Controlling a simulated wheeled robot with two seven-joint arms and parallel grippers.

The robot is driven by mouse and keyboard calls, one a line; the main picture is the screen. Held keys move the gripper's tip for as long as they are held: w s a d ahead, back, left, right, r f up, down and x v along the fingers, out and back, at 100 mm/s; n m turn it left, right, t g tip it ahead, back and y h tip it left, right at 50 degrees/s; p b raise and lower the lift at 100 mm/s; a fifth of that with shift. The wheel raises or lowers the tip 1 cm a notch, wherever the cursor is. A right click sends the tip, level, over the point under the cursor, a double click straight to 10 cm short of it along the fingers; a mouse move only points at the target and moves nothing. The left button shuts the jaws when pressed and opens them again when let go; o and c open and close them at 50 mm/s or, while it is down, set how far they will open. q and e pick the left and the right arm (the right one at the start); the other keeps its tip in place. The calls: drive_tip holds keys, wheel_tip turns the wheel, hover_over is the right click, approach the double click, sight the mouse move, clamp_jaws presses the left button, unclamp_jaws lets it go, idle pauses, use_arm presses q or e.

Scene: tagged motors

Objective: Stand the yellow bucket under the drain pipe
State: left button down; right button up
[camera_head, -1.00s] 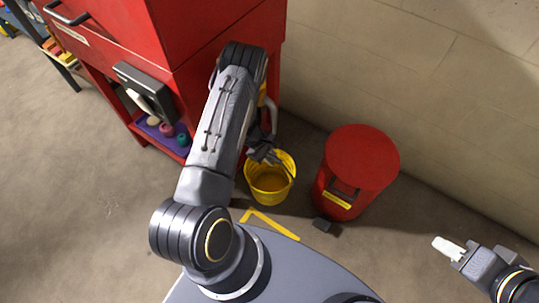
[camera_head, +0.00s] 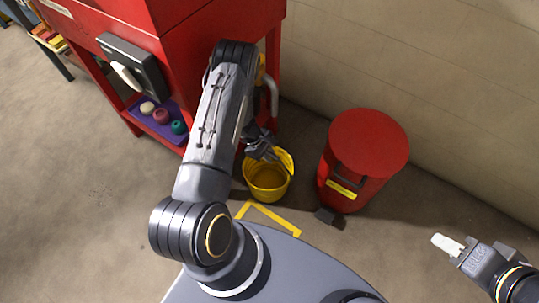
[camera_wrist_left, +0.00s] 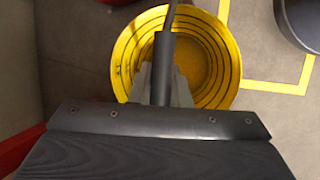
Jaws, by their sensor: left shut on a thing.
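The yellow bucket (camera_head: 266,193) is upright beside the red cabinet in the head view. It also shows from above in the left wrist view (camera_wrist_left: 222,92), with its inside visible and empty. My left gripper (camera_head: 262,150) is above the bucket's rim. In the left wrist view its light fingers (camera_wrist_left: 160,88) are shut around the dark grip of the bucket's handle (camera_wrist_left: 164,60). I cannot tell whether the bucket touches the floor. A pale curved pipe (camera_head: 272,98), perhaps the drain pipe, is partly hidden behind my left arm. My right gripper (camera_head: 449,245) is away at the right, apparently empty.
The red cabinet (camera_head: 215,50) stands left of the bucket, with a purple tray (camera_head: 158,124) of small round objects. A red drum (camera_head: 368,150) with a dark pedal stands to the right. A yellow floor marking (camera_head: 270,216) lies in front of the bucket. The wall is behind.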

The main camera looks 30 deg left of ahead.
use_arm(q)
drive_tip(key=shift+f+b, duration=0.35)
drive_tip(key=shift+b, duration=0.1)
idle(0.5)
drive_tip(key=c, duration=1.3)
unclamp_jaws()
drive_tip(key=p+v, duration=0.2)
drive_tip(key=v, duration=0.5)
drive_tip(key=shift+a+r, duration=0.2)
drive_tip(key=shift+r, duration=0.15)
